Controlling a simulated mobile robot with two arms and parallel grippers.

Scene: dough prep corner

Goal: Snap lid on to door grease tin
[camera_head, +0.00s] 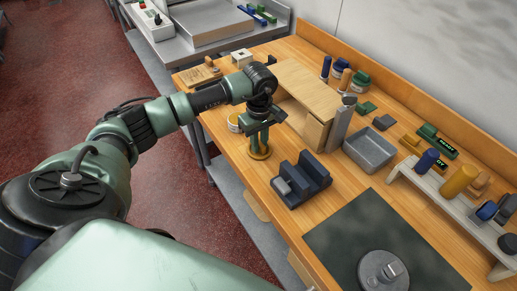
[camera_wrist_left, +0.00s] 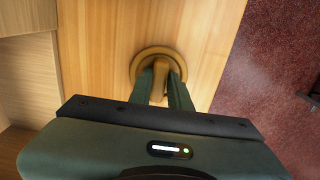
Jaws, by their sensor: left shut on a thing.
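My left gripper (camera_head: 258,143) points down over the wooden bench near its front edge. It is shut on the raised middle of a round brass-coloured lid (camera_head: 259,154). In the left wrist view the lid's rim (camera_wrist_left: 139,62) shows around the fingertips (camera_wrist_left: 162,88), with bare wood around it. I cannot tell whether the lid touches the bench. A small round tin (camera_head: 234,122), pale with a yellowish band, stands just left of and behind the gripper, partly hidden by it; it looks like the grease tin. My right gripper is not in view.
A dark blue-grey block holder (camera_head: 301,180) stands right of the lid. A wooden box (camera_head: 306,90), a grey metal canister (camera_head: 341,122) and a grey bin (camera_head: 370,150) stand behind. A dark mat (camera_head: 350,232) carries a grey round object (camera_head: 382,270). A raised shelf (camera_head: 432,199) is at right.

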